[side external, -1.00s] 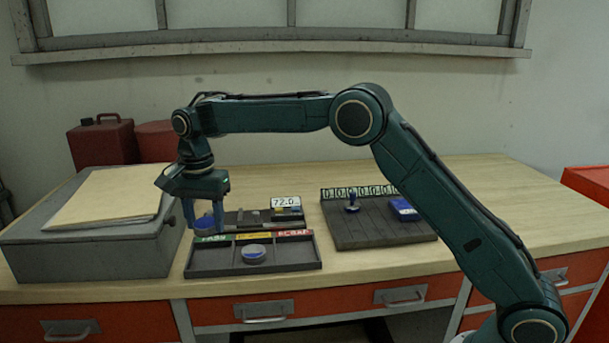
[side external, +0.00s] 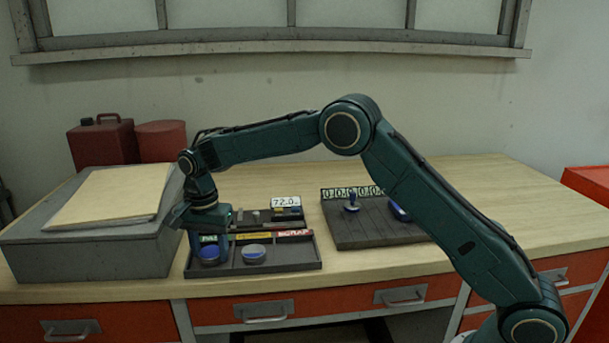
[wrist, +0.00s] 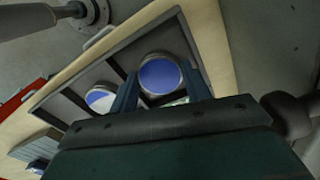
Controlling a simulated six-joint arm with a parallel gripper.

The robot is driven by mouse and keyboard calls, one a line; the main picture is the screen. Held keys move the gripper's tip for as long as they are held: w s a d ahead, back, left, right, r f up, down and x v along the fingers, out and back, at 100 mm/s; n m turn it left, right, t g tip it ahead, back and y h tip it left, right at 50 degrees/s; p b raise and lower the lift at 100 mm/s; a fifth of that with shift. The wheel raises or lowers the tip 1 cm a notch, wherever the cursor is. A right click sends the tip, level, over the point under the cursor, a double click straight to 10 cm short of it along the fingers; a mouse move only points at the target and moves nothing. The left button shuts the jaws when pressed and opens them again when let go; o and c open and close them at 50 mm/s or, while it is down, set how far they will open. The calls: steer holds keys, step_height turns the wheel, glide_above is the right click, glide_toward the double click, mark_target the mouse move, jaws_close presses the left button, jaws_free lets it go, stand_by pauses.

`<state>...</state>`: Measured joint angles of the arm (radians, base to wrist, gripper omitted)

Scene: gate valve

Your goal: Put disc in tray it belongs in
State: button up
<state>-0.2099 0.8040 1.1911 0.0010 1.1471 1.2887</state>
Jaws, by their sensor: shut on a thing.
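My gripper (side external: 209,250) is shut on a blue-topped disc (side external: 210,255), low at the left compartment of the dark tray (side external: 290,268), under the green label (side external: 209,239). I cannot tell if the disc touches the tray floor. In the wrist view the disc (wrist: 160,76) sits between my two fingers (wrist: 160,95), blue face toward the camera. A second disc (side external: 253,253), blue and white on top, lies in the middle compartment under the yellow label; it also shows in the wrist view (wrist: 100,98). The right compartment, under the red SCRAP label (side external: 293,233), is empty.
Behind the tray stands a device with a 72.0 display (side external: 286,202). A grey box (side external: 95,245) with a folder stands close on the left.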

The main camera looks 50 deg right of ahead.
mark_target(210, 252)
steer(key=shift+f, duration=0.15)
steer(key=o, duration=1)
steer(key=shift+c, duration=0.2)
step_height(210, 252, up, 12)
stand_by(0.7)
